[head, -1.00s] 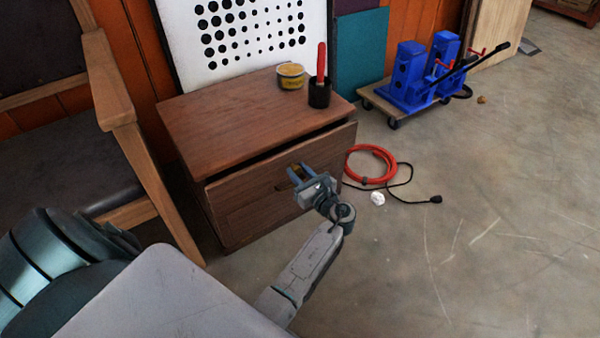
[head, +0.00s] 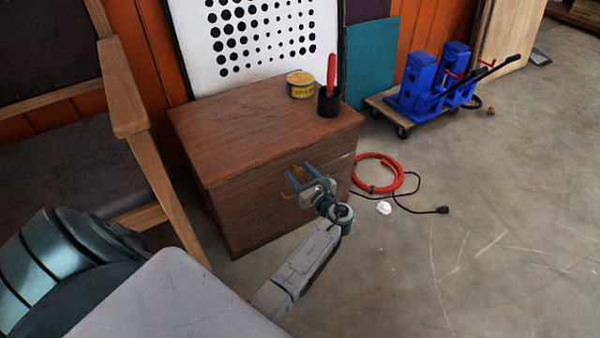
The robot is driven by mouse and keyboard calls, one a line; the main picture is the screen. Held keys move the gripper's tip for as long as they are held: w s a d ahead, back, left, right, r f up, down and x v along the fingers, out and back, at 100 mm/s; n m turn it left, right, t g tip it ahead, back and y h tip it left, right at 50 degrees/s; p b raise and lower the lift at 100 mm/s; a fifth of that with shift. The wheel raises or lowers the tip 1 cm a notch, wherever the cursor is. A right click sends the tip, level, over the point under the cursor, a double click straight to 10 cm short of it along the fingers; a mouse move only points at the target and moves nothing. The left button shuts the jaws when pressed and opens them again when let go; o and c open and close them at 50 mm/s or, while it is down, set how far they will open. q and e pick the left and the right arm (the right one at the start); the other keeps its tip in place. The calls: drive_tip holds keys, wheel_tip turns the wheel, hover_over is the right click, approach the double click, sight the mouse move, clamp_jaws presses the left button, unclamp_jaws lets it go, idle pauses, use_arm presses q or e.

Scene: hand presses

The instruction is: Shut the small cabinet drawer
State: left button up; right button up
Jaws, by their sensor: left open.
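The small brown wooden cabinet (head: 235,125) stands in the middle left of the head view. Its top drawer (head: 240,190) looks flush with the body, with no dark gap under the top edge. My left gripper (head: 299,173) is open at the drawer front, its two blue-grey fingers pointing at the face beside the brass-coloured handle (head: 287,195), which they partly hide. I cannot tell whether the fingers touch the wood. My right gripper is not in view.
A yellow tin (head: 300,86) and a black cup with a red-handled tool (head: 328,100) stand on the cabinet. A wooden chair (head: 130,120) is close on the left. A red hose (head: 385,188), a black cable and blue presses (head: 420,85) on a dolly lie right. Floor at front right is clear.

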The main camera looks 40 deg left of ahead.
use_arm(q)
drive_tip(key=p+v, duration=0.2)
drive_tip(key=v, duration=0.8)
drive_tip(key=shift+d, duration=0.1)
